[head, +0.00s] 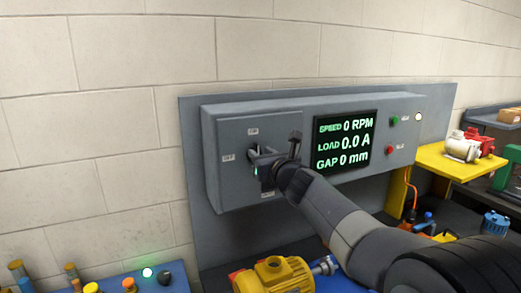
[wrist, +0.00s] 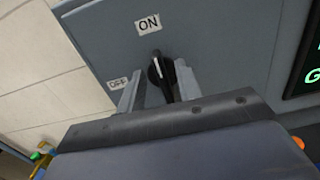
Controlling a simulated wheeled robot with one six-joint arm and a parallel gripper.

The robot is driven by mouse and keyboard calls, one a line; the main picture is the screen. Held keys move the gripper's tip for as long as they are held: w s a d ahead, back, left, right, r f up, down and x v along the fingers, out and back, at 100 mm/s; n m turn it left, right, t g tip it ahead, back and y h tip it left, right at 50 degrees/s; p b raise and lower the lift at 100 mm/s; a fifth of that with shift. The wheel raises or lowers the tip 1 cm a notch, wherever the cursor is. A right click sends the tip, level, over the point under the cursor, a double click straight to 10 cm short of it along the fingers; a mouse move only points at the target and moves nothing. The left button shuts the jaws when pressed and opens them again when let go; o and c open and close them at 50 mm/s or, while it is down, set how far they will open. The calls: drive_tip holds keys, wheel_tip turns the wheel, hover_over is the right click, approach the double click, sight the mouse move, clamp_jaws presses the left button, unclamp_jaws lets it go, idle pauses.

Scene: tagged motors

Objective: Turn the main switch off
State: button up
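The main switch is a black rotary handle (wrist: 160,70) on a grey box (head: 220,185). In the wrist view it points roughly up toward the ON label (wrist: 147,24), with the OFF label (wrist: 117,85) to its left. My gripper (wrist: 158,85) is open, with one finger on each side of the handle. The right finger looks close to the handle and the left one stands apart from it; contact cannot be told. In the head view my gripper (head: 262,160) is at the switch and hides most of it.
A display (head: 343,140) right of the switch box reads 0 RPM, 0.0 A and 0 mm. A green button (head: 394,120) and a red button (head: 390,150) sit beside it. A yellow motor (head: 273,276) stands below on the bench. A yellow shelf (head: 440,162) is at right.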

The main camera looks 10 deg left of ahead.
drive_tip(key=shift+w+a, duration=0.35)
drive_tip(key=shift+w, duration=0.05)
drive_tip(key=shift+c, duration=0.3)
clamp_jaws()
